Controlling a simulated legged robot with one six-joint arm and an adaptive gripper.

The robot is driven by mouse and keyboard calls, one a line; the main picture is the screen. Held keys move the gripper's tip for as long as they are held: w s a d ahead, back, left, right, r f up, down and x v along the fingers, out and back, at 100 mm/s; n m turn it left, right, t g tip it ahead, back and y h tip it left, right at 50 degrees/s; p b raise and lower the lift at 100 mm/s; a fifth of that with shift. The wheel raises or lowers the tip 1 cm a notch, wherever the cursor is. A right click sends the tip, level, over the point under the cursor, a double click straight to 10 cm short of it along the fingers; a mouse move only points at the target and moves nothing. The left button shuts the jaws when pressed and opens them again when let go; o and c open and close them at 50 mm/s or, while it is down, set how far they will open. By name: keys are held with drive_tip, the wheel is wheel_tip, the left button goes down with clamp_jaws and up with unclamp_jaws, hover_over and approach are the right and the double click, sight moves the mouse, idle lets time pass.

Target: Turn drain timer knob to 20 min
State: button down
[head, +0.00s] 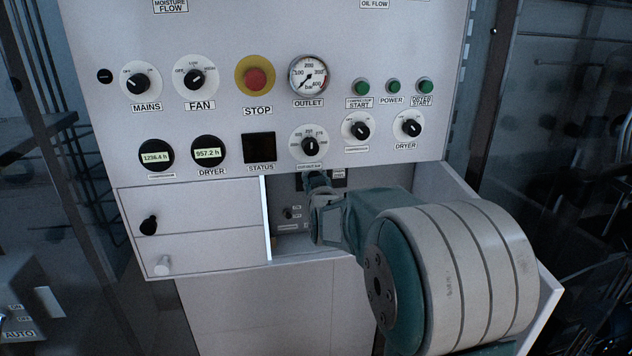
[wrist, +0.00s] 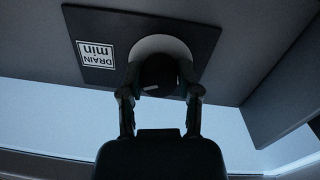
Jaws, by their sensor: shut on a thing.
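The drain timer knob (wrist: 158,74) is black and round in the wrist view, on a pale dial (wrist: 160,42) set in a dark plate (wrist: 200,33). No minute numbers are readable.
The recess (head: 290,190) has side walls and a lower small switch (head: 289,213) left of my gripper. Above are the outlet gauge (head: 308,75), the red stop button (head: 256,80) and several knobs. Drawers (head: 195,220) with small handles lie to the left.

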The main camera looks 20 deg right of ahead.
drive_tip(key=shift+f+m, duration=0.35)
drive_tip(key=shift+m, duration=0.05)
drive_tip(key=shift+c, duration=1.5)
unclamp_jaws()
drive_tip(key=shift+a+r, duration=0.1)
drive_tip(key=shift+r, duration=0.05)
drive_tip(key=v, duration=1.2)
